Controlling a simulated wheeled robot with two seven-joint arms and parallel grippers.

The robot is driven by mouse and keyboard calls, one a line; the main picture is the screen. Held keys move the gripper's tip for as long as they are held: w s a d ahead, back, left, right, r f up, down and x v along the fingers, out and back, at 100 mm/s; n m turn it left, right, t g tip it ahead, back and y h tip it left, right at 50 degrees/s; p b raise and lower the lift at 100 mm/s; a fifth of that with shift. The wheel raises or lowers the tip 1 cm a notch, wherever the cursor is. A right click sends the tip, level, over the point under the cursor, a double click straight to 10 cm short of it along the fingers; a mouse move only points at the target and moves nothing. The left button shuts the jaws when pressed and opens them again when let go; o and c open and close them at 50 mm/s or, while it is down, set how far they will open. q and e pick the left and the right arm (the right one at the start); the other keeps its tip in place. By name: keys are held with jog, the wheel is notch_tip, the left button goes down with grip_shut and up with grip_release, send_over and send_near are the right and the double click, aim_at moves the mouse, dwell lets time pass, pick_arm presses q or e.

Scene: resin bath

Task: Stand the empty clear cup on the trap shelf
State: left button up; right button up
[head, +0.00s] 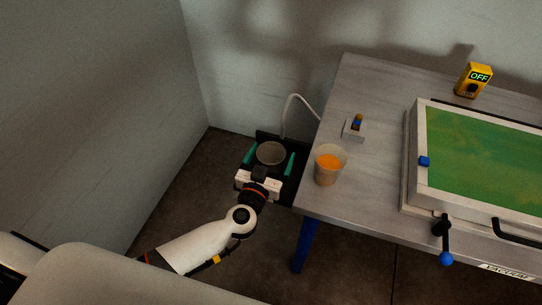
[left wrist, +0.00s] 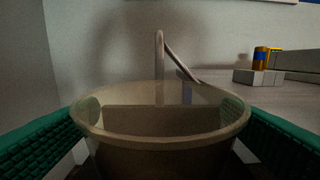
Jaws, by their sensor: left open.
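The empty clear cup (head: 271,152) stands upright, as far as I can tell, on the dark trap shelf (head: 288,190) at the left end of the table. My left gripper (head: 270,161) is open, with its teal fingers on either side of the cup. In the left wrist view the cup (left wrist: 160,135) fills the space between the two fingers, its rim facing up. Whether the fingers touch its wall is not clear. The cup's base and most of the shelf are hidden by the cup and gripper. My right gripper is not in view.
A cup with orange contents (head: 328,166) stands near the table's (head: 345,200) left edge. A small block with a blue and orange valve (head: 355,127) is behind it. A pale hose (head: 291,100) rises behind the shelf. A green-topped bath (head: 490,150) and a yellow OFF box (head: 473,80) are right.

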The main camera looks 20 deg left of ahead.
pick_arm(q)
jog(key=s, duration=1.2)
jog(key=shift+a+r+p, duration=0.15)
jog(key=shift+a+p, duration=0.1)
jog(key=shift+p, duration=0.2)
